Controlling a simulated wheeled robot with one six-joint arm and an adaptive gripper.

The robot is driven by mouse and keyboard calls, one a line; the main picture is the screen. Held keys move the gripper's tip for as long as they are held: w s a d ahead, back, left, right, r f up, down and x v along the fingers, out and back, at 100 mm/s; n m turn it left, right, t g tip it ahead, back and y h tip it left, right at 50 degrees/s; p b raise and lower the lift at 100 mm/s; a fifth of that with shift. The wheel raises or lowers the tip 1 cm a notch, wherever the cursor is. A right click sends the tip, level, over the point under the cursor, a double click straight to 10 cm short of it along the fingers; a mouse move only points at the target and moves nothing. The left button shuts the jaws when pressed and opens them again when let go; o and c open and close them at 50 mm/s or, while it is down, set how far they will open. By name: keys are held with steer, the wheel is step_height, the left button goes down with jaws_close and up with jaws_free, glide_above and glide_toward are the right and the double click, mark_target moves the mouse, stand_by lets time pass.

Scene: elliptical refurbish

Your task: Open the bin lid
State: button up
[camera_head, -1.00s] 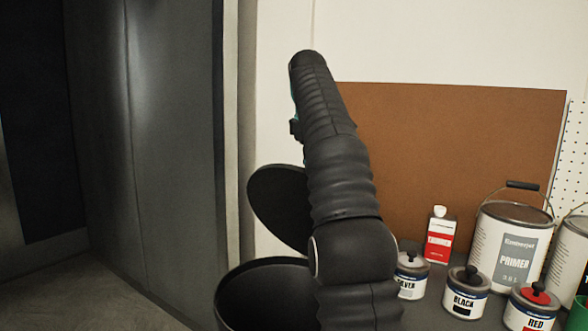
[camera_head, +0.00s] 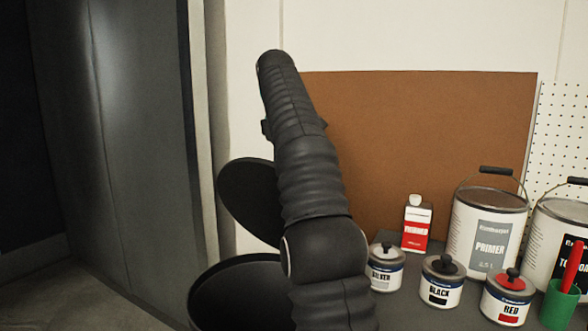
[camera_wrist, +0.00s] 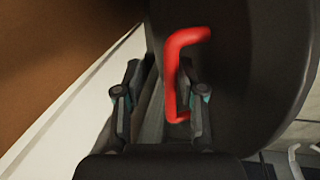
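The dark round bin (camera_head: 196,290) stands at the lower middle of the head view, partly hidden by my arm. Its dark disc lid (camera_head: 246,202) is raised and tilted up above the rim, so the bin's mouth shows open. In the wrist view the lid (camera_wrist: 265,60) fills the right side and carries a red bar handle (camera_wrist: 188,37). My gripper (camera_wrist: 158,85) is open, its fingers apart. The handle's lower end is close to the right finger; I cannot tell whether they touch. My gripper is hidden behind my arm in the head view.
A dark metal cabinet (camera_head: 130,150) stands at left. At right, a worktop holds a primer can (camera_head: 488,235), small silver (camera_head: 386,272), black (camera_head: 440,285) and red (camera_head: 507,300) paint pots, and a thinner bottle (camera_head: 416,232). A brown board (camera_head: 430,140) stands behind them.

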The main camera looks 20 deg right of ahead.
steer(key=shift+w+a, duration=0.1)
steer(key=shift+a, duration=0.15)
steer(key=shift+r, duration=0.1)
stand_by(0.3)
